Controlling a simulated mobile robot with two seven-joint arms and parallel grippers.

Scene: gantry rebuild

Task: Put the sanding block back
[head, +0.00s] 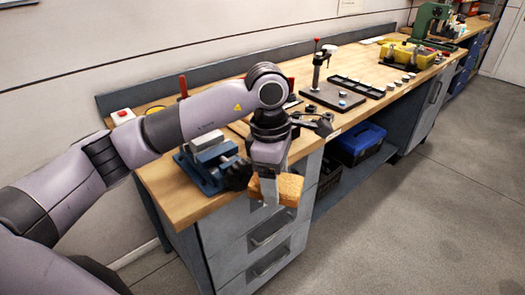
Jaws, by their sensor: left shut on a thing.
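My left gripper (266,188) is shut on the sanding block (289,189), a tan-orange block. The gripper points down and holds the block at the front edge of the wooden workbench (180,199), in front of the grey drawers. One finger shows across the near face of the block; the other finger is mostly hidden. My left arm reaches across the left end of the bench and hides part of its top. My right gripper is not in view.
A blue vise (203,171) stands on the bench just left of the gripper. A blue crate (357,143) sits under the bench. The floor at right is clear.

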